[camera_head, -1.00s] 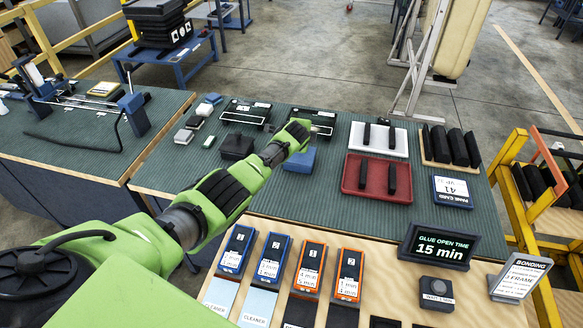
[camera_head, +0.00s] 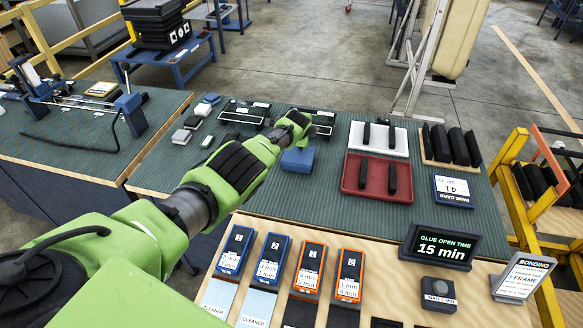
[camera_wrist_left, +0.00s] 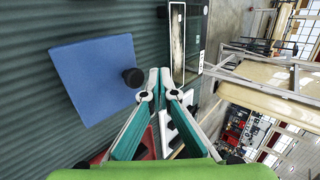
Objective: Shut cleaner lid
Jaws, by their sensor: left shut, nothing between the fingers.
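A blue box-like thing (camera_head: 298,161) sits on the green ribbed mat, partly hidden behind my left arm in the head view. In the left wrist view a flat blue panel (camera_wrist_left: 95,77) shows at the left, with a round black knob (camera_wrist_left: 133,77) at its right edge. I cannot tell whether this panel is the cleaner lid or how far it is open. My left gripper (camera_wrist_left: 160,74) is shut and empty, its fingertips just right of the knob; contact cannot be told. In the head view my arm hides the fingers. My right gripper is not in view.
A red tray (camera_head: 377,196) and a white tray (camera_head: 399,150) with black bars lie to the right. Black frames (camera_head: 244,112) lie behind the arm. Blue and orange labelled boxes (camera_head: 270,261) stand in front, with cleaner cards (camera_head: 257,306). A timer sign (camera_head: 440,246) stands at front right.

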